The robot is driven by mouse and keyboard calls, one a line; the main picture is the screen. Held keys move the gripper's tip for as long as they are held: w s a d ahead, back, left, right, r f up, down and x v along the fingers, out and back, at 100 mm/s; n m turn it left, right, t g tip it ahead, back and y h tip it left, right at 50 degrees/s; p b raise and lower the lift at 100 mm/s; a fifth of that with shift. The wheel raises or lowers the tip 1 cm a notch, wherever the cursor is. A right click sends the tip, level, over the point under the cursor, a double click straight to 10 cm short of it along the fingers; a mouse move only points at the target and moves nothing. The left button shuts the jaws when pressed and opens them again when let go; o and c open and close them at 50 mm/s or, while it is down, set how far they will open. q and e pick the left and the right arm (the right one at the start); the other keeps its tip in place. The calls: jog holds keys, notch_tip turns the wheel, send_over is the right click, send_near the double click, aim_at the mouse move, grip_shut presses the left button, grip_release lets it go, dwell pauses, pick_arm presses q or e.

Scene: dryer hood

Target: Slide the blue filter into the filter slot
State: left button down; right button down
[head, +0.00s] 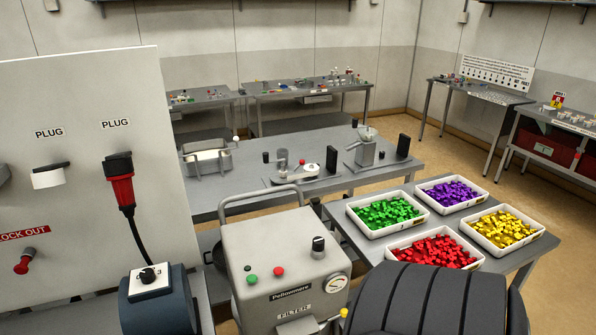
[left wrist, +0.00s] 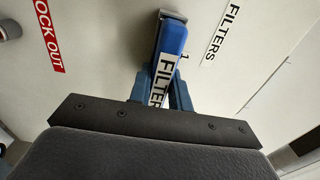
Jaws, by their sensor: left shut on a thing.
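The blue filter (left wrist: 172,40), with a white FILTER label, shows in the left wrist view. Its far end is at a metal-edged holder on the white panel. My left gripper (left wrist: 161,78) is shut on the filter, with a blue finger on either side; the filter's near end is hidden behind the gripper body. In the head view, the grey machine (head: 270,250) carries a FILTER label (head: 295,312) low on its front, with the slot area below it partly cut off by the frame edge. Neither gripper shows in the head view.
The white panel (head: 90,200) at the left holds a red plug (head: 121,185) with a hanging cable. A dark blue cylinder with a knob (head: 158,300) and a dark ribbed shape (head: 430,300) fill the lower foreground. Bins of colored pieces (head: 388,213) stand on a table at right.

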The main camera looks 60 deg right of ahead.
pick_arm(q)
jog(key=shift+v, duration=1)
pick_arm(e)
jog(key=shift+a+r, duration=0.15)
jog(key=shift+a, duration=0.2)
pick_arm(q)
jog(key=shift+s+a, duration=0.25)
jog(key=shift+s, duration=0.05)
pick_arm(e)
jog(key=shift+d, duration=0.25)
pick_arm(q)
jog(key=shift+s+a, duration=0.15)
jog(key=shift+s, duration=0.1)
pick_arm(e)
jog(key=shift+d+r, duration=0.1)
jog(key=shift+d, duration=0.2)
pick_arm(q)
jog(key=shift+s+a, duration=0.15)
jog(key=shift+s, duration=0.1)
